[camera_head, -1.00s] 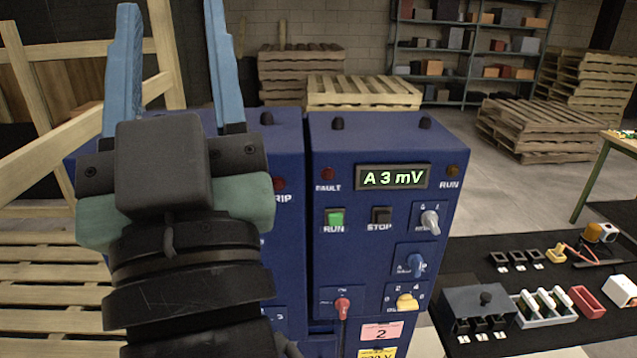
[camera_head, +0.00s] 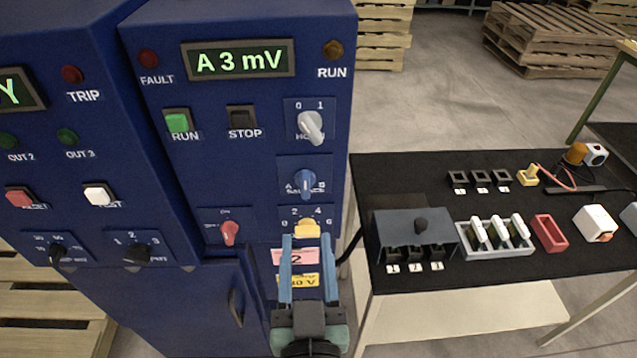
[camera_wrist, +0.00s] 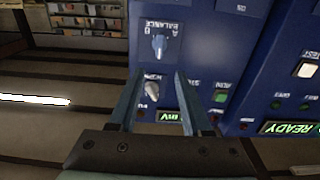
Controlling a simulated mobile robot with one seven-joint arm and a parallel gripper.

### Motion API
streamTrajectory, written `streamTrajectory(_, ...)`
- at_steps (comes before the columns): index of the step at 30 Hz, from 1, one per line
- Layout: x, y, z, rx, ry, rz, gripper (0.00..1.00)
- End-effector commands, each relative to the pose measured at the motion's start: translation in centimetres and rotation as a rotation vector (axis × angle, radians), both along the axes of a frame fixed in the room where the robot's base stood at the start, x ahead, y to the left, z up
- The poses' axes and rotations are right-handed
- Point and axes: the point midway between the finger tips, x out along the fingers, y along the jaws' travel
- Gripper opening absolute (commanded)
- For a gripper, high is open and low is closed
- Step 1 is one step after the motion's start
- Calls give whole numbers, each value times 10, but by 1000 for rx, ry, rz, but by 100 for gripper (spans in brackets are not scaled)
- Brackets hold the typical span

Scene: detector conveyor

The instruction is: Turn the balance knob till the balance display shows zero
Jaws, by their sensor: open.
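The balance knob (camera_head: 305,184) is blue, on a plate marked A and B on the right side of the blue cabinet front. It also shows upside down in the wrist view (camera_wrist: 159,44), beyond my fingertips. The balance display (camera_head: 240,60) reads "A 3 mV" in green; the wrist view shows only its "mV" end (camera_wrist: 171,115). My gripper (camera_head: 308,239) is open and empty, below the balance knob in the head view. Its blue fingers point at the panel, with the tips by the yellow knob. It also shows in the wrist view (camera_wrist: 158,74), apart from the balance knob.
A white-grey knob (camera_head: 311,127) sits above the balance knob, a yellow knob (camera_head: 307,229) below, and a red knob (camera_head: 230,232) to the lower left. RUN (camera_head: 178,121) and STOP (camera_head: 241,117) buttons are near. A black-topped table (camera_head: 400,180) with parts stands at the right.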

Motion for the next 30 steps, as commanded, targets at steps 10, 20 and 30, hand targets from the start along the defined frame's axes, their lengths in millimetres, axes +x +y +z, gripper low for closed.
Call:
streamTrajectory(10, 61, 0, 4, -3, -3, -1, 49)
streamTrajectory(20, 106, 0, 2, -2, -2, 0, 49)
streamTrajectory(30, 115, 0, 1, -2, -1, 0, 49)
